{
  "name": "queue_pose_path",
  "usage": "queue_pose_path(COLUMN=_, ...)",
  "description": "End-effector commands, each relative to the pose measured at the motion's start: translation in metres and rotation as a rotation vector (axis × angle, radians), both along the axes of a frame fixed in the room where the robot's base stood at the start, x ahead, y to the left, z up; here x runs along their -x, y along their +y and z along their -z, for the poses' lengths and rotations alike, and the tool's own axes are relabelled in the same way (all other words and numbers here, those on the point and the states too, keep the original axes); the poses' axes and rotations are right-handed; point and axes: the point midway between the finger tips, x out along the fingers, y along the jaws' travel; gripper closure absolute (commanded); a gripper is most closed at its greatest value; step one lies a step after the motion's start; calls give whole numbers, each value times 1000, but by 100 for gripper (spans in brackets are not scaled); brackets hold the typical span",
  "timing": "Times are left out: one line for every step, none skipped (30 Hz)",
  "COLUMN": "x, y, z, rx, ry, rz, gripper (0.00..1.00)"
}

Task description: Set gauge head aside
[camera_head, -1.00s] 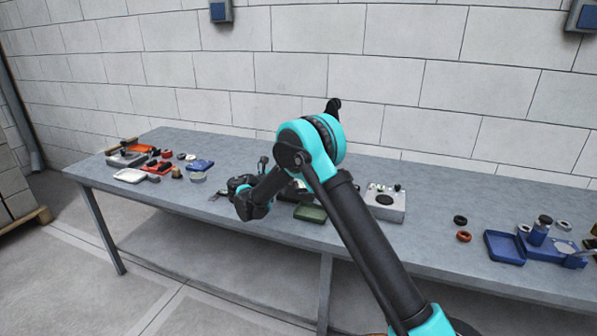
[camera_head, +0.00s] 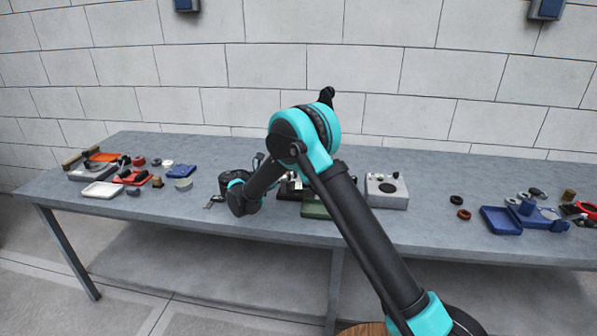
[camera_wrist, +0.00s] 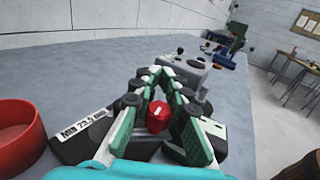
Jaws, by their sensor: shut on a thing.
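My gripper (camera_wrist: 160,74) shows in the wrist view with its green-padded fingers converging, closed around a small faceted red piece (camera_wrist: 158,117). I take this piece to be the gauge head, but the fingers hide part of it. Black parts lie below and on both sides of the fingers. The left one has a white label reading about "MIN 73.5 mm" (camera_wrist: 84,128). Whether the red piece touches them I cannot tell. In the head view my arm hides the fingertips, above the middle of the table.
The grey table (camera_head: 130,225) stands against a block wall. A grey box with a round dark opening (camera_head: 386,192) stands right of my arm. A blue tray (camera_head: 501,221) lies farther right, a white tray (camera_head: 101,190) at left.

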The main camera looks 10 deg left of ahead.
Motion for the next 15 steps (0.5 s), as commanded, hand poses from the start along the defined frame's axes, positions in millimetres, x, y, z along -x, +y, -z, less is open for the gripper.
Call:
queue_pose_path(x=0, y=0, z=0, rx=-1, ry=1, rz=0, gripper=100)
queue_pose_path(x=0, y=0, z=0, rx=-1, ry=1, rz=0, gripper=100)
queue_pose_path(x=0, y=0, z=0, rx=-1, ry=1, rz=0, gripper=100)
queue_pose_path(x=0, y=1, z=0, rx=-1, ry=1, rz=0, gripper=100)
queue_pose_path(x=0, y=1, z=0, rx=-1, ry=1, rz=0, gripper=100)
queue_pose_path(x=0, y=1, z=0, rx=-1, ry=1, rz=0, gripper=100)
queue_pose_path(x=0, y=1, z=0, rx=-1, ry=1, rz=0, gripper=100)
queue_pose_path(x=0, y=1, z=0, rx=-1, ry=1, rz=-1, gripper=86)
queue_pose_path(x=0, y=1, z=0, rx=-1, ry=1, rz=-1, gripper=81)
queue_pose_path(x=0, y=1, z=0, rx=-1, ry=1, rz=-1, gripper=77)
queue_pose_path(x=0, y=1, z=0, rx=-1, ry=1, rz=-1, gripper=74)
queue_pose_path(x=0, y=0, z=0, rx=-1, ry=1, rz=-1, gripper=69)
queue_pose_path(x=0, y=0, z=0, rx=-1, ry=1, rz=-1, gripper=66)
queue_pose_path(x=0, y=0, z=0, rx=0, ry=0, rz=-1, gripper=66)
queue_pose_path(x=0, y=0, z=0, rx=0, ry=0, rz=-1, gripper=66)
